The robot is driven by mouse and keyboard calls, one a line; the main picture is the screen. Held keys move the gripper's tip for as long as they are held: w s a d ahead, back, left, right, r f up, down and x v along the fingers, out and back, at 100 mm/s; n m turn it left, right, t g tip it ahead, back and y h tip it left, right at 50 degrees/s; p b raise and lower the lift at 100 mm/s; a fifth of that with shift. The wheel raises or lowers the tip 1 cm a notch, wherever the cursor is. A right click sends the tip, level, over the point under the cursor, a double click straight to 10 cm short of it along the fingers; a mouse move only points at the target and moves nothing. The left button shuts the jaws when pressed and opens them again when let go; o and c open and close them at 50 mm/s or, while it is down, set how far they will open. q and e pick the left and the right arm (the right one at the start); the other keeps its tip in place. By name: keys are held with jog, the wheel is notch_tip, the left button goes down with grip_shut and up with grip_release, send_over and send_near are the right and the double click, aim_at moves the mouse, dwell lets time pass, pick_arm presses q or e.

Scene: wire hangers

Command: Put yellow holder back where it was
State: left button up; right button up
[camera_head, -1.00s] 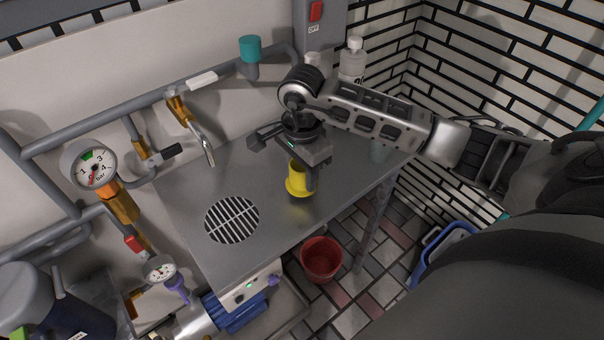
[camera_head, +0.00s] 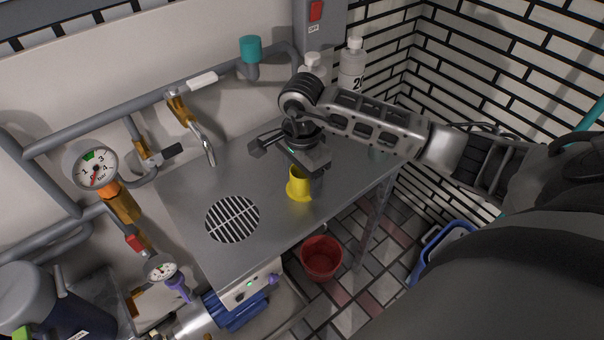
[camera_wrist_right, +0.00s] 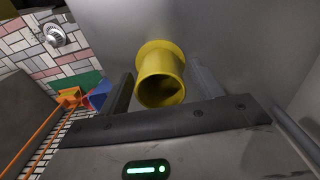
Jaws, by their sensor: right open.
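The yellow holder (camera_head: 298,187) stands upright on the metal table (camera_head: 245,180), a short hollow cylinder with a wider flange at its base. My right gripper (camera_head: 289,167) is just above and behind it in the head view, with its fingers spread. In the right wrist view the holder (camera_wrist_right: 161,78) shows its open end towards the camera, between the two open fingers (camera_wrist_right: 161,90). I see a gap on each side there. My left gripper is not in view.
A round black-striped grate (camera_head: 232,219) lies left of the holder. A tap (camera_head: 203,142) and pipes run along the back wall, with white bottles (camera_head: 352,68) behind my right arm. A red bucket (camera_head: 321,258) stands on the floor below the table's front edge.

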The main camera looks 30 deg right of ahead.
notch_tip(320, 180, up, 12)
jog(key=shift+f+b, duration=0.15)
jog(key=shift+b, duration=0.2)
dwell(0.5)
